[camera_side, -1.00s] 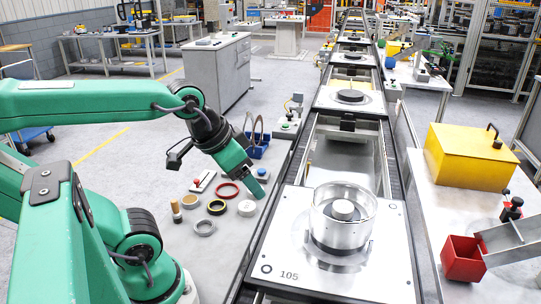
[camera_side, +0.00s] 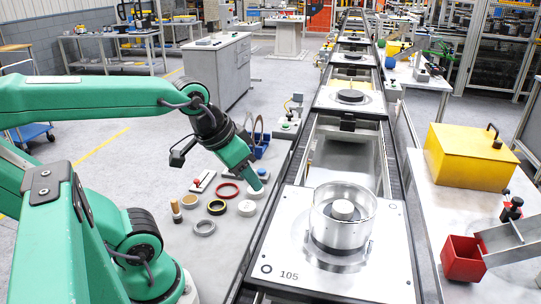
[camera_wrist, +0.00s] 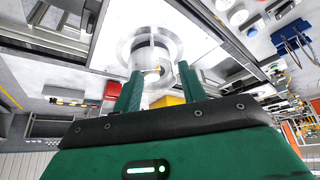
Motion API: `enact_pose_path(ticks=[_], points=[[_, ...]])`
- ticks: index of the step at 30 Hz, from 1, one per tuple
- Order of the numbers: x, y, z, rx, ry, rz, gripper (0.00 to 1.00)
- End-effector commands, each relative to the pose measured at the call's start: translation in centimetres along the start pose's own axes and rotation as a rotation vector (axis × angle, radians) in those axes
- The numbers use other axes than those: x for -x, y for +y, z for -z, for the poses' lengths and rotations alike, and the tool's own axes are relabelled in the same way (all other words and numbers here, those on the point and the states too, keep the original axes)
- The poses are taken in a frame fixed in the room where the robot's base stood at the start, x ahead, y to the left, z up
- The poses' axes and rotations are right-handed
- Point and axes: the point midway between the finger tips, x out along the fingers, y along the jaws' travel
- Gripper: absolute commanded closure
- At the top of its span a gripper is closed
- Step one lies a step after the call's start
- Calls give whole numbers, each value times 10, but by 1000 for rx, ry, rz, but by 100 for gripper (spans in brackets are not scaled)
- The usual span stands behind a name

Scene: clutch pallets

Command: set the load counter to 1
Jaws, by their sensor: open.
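I cannot make out a marked load counter or its reading in either view. My gripper (camera_side: 256,184) is open and empty, pointing down over the grey surface left of the conveyor in the side view. In the wrist view my gripper (camera_wrist: 160,82) shows two green fingers spread apart. A metal clutch drum (camera_side: 342,225) stands upright on the pallet marked 105 (camera_side: 290,255), to the right of my gripper and apart from it. The drum also shows beyond the fingers in the wrist view (camera_wrist: 145,35).
Left of the conveyor lie a red ring (camera_side: 219,195), a yellow-black ring (camera_side: 216,213), a grey ring (camera_side: 205,234) and a white disc (camera_side: 247,209). A blue rack (camera_side: 261,152) stands behind. At right are a yellow box (camera_side: 465,157) and red bin (camera_side: 462,265).

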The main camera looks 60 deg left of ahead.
Motion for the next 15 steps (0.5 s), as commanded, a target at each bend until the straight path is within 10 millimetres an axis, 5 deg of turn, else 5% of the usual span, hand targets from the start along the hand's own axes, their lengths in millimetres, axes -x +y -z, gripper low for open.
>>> enact_pose_path(ticks=[8,15], points=[[-15,-40,24,212,-71,69,59],[-35,-95,43,460,-142,142,59]])
